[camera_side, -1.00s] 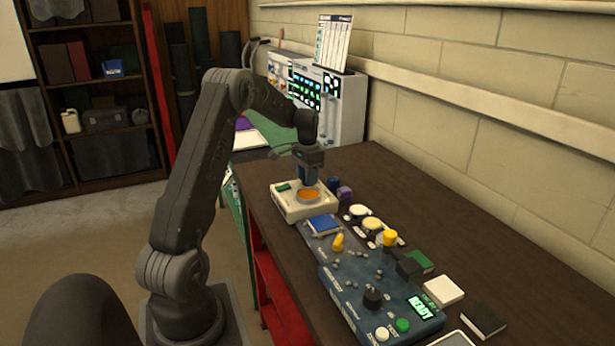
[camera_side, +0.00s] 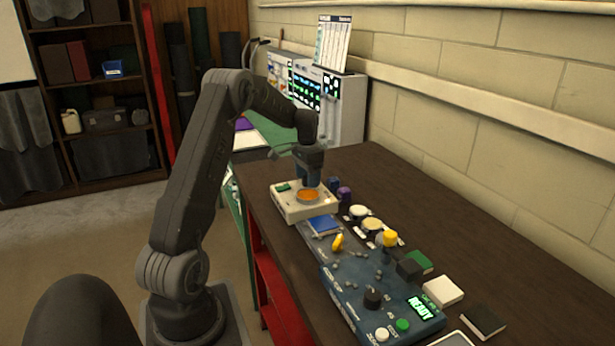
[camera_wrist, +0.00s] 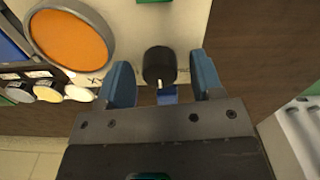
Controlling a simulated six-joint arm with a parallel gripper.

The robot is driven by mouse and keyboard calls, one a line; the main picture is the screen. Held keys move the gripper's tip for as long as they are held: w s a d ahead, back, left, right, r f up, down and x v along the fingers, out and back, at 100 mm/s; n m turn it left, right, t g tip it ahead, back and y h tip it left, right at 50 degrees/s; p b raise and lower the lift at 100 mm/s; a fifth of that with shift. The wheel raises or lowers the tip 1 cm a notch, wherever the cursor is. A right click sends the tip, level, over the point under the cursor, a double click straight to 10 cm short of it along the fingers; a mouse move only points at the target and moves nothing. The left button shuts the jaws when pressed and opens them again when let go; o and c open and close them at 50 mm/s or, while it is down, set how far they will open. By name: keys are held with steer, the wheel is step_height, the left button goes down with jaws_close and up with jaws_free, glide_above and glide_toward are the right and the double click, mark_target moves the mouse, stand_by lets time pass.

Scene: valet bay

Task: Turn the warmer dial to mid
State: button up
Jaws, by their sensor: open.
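The warmer is a cream box (camera_side: 290,208) with a round orange plate (camera_side: 307,195) and a small green display on top. In the wrist view the orange plate (camera_wrist: 70,40) is at the upper left. The black warmer dial (camera_wrist: 160,66) has a white pointer mark toward the bottom of the picture; its scale cannot be read. My gripper (camera_wrist: 161,64) is open, one blue finger on each side of the dial, with gaps visible. In the side view my gripper (camera_side: 309,184) is low over the warmer's far side and hides the dial.
A blue panel (camera_side: 350,285) with a yellow lever, black knob and buttons stands in front of the warmer. Dark tabletop (camera_side: 450,240) is clear toward the wall.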

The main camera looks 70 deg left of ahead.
step_height(320, 180, up, 14)
stand_by(0.6)
steer(key=s+d+r+t+y, duration=0.1)
steer(key=d+r, duration=0.2)
steer(key=d, duration=0.8)
steer(key=s+d+r+t, duration=0.1)
steer(key=d+r, duration=0.2)
steer(key=d, duration=0.7)
steer(key=s+d+f+t, duration=0.1)
steer(key=s+d+f, duration=0.1)
steer(key=s+d, duration=0.6)
steer(key=s+d+f+m+t+h, duration=0.1)
steer(key=s+d+f+t, duration=0.1)
steer(key=s+d, duration=0.5)
steer(key=d+f, duration=0.1)
steer(key=d, duration=0.1)
steer(key=shift+s+d+m+t, duration=0.3)
steer(key=shift+s+d, duration=0.05)
steer(key=shift+c, duration=0.4)
stand_by(1.6)
